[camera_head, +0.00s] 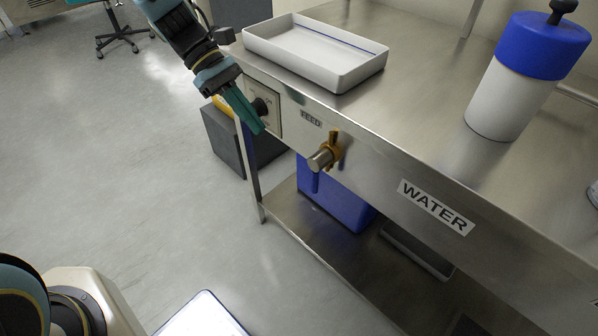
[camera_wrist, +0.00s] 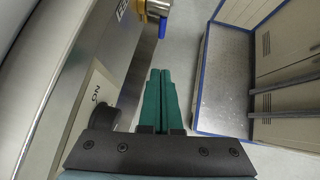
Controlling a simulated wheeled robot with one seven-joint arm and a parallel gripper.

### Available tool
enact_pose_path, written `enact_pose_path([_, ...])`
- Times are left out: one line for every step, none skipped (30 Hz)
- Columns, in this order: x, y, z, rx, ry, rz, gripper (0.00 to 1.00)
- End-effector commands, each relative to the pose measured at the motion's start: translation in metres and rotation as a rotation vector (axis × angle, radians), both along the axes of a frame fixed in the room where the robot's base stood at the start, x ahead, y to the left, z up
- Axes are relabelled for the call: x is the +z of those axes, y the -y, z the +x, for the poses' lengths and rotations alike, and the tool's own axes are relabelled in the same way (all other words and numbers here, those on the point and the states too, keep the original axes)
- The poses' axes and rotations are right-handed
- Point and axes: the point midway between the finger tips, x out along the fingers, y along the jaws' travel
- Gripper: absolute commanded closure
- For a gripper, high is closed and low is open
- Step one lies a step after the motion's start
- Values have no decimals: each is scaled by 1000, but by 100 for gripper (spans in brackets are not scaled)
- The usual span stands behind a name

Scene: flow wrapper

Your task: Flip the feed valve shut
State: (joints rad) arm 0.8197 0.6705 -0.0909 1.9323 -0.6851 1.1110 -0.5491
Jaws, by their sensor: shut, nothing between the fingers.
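The feed valve (camera_head: 324,156) sticks out of the bench's front panel below the FEED label (camera_head: 311,118). It has a brass-coloured body, a steel end and a narrow blue lever (camera_head: 315,182) pointing down. In the wrist view the valve (camera_wrist: 157,8) is at the top edge, cut off by the frame, with its blue lever (camera_wrist: 163,27) just below it. My gripper (camera_head: 259,129) has its teal fingers together and empty. It is left of the valve, in front of the dial plate, apart from the lever. The wrist view shows the fingertips (camera_wrist: 160,73) side by side.
A dark knob (camera_head: 262,106) on a white plate is close beside my fingers. A white tray (camera_head: 285,62) and a blue-lidded container (camera_head: 520,85) stand on the bench. A blue bin (camera_head: 340,205) is on the lower shelf behind the lever. Open floor lies left.

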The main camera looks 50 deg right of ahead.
Motion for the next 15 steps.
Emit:
enact_pose_path([1, 0, 0, 0, 0, 0, 100])
enact_pose_path([1, 0, 0, 1, 1, -1, 100])
enact_pose_path([1, 0, 0, 1, 1, -1, 100])
enact_pose_path([1, 0, 1, 1, 1, -1, 100])
enact_pose_path([1, 0, 1, 1, 2, 0, 100])
enact_pose_path([1, -1, 1, 1, 2, 0, 100])
enact_pose_path([0, -1, 0, 1, 2, 0, 100])
enact_pose_path([0, -1, 0, -1, 2, 0, 100])
enact_pose_path([-1, 0, -1, 0, 2, 0, 100])
enact_pose_path([-3, 0, -3, 0, 2, 0, 100])
enact_pose_path([-5, 0, -4, -1, 2, 0, 100])
enact_pose_path([-8, 0, -7, -1, 2, 0, 100])
enact_pose_path([-11, 0, -10, -1, 1, 0, 100])
enact_pose_path([-14, 1, -13, -2, 1, 1, 100])
enact_pose_path([-19, 1, -18, -3, 2, 2, 100])
